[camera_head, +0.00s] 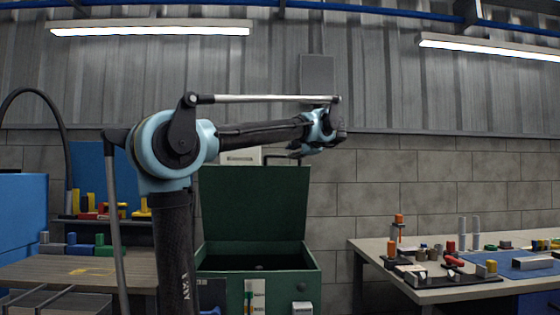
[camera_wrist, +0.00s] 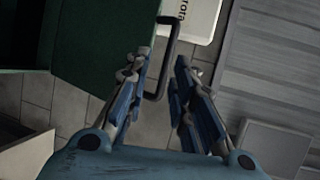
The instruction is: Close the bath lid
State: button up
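The green bath (camera_head: 258,288) stands in the middle of the head view. Its green lid (camera_head: 254,202) is raised upright at the back, and the opening shows below it. A black handle (camera_head: 284,157) sits at the lid's top edge. My gripper (camera_head: 326,130) is above and to the right of the lid's top right corner. In the wrist view my gripper (camera_wrist: 161,68) is open, with its two fingers apart. The black handle (camera_wrist: 172,50) shows in the gap between them, beyond or level with the fingertips; the exact depth is unclear. The lid (camera_wrist: 106,40) is on the left there.
A workbench (camera_head: 430,294) with tools and small parts stands at the right. Another table (camera_head: 75,272) with coloured blocks is at the left. A grey wall box (camera_head: 317,74) hangs behind my gripper. A white lettered box (camera_wrist: 197,18) is near the handle.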

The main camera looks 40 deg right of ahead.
aim_at(283, 156)
jog(key=shift+m+h, duration=0.3)
jog(key=shift+h, duration=0.2)
jog(key=x, duration=0.5)
jog(key=d+r+x, duration=0.1)
jog(key=x, duration=0.4)
jog(key=d+r+x, duration=0.1)
jog(key=x, duration=0.4)
jog(key=shift+w+d+f, duration=0.15)
jog(key=shift+w+d, duration=0.15)
jog(key=shift+w, duration=0.05)
grip_shut()
